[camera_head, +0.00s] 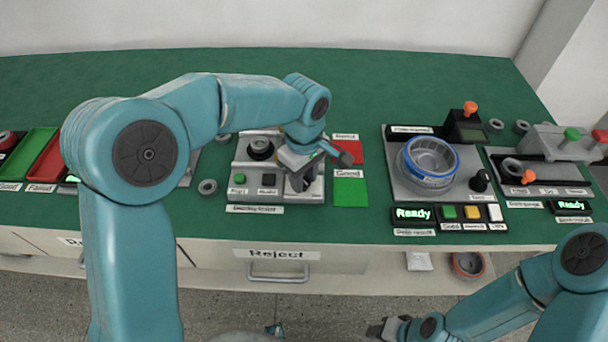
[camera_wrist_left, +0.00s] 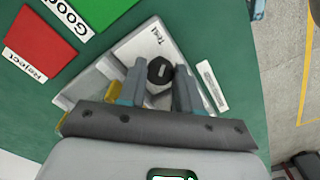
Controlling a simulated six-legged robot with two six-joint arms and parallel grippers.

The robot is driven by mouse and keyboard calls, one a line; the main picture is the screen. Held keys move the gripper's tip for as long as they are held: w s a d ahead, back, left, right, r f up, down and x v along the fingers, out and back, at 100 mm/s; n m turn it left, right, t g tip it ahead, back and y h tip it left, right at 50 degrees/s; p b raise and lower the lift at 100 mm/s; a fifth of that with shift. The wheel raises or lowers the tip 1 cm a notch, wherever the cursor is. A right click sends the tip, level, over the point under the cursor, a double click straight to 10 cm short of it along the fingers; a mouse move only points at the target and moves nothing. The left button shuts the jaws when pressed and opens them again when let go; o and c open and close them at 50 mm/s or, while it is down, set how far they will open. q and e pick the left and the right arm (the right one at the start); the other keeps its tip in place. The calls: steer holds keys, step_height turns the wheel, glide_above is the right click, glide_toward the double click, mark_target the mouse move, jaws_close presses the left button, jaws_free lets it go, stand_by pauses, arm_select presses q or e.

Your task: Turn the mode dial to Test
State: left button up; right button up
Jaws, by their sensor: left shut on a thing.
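The mode dial (camera_wrist_left: 160,70) is a small black knob with a short white mark on top, on a light grey panel (camera_wrist_left: 133,48). In the left wrist view it sits between the two fingers of my left gripper (camera_wrist_left: 160,82), which is shut on it. In the head view my left gripper (camera_head: 300,180) is down at the right side of the grey station, and hides the dial. My right gripper (camera_head: 385,328) is low at the bottom, away from the bench.
A green Good pad (camera_head: 350,193) and red Reject pad (camera_head: 350,152) lie right of the station. A grey ring (camera_head: 208,187) lies to its left. A larger station with a blue-rimmed ring (camera_head: 431,160) stands further right. Red and green trays (camera_head: 28,152) are far left.

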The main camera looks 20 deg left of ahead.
arm_select(q)
steer(key=o, duration=1)
steer(key=shift+o, duration=0.2)
step_height(320, 180, up, 16)
steer(key=p, duration=0.2)
steer(key=shift+r, duration=0.2)
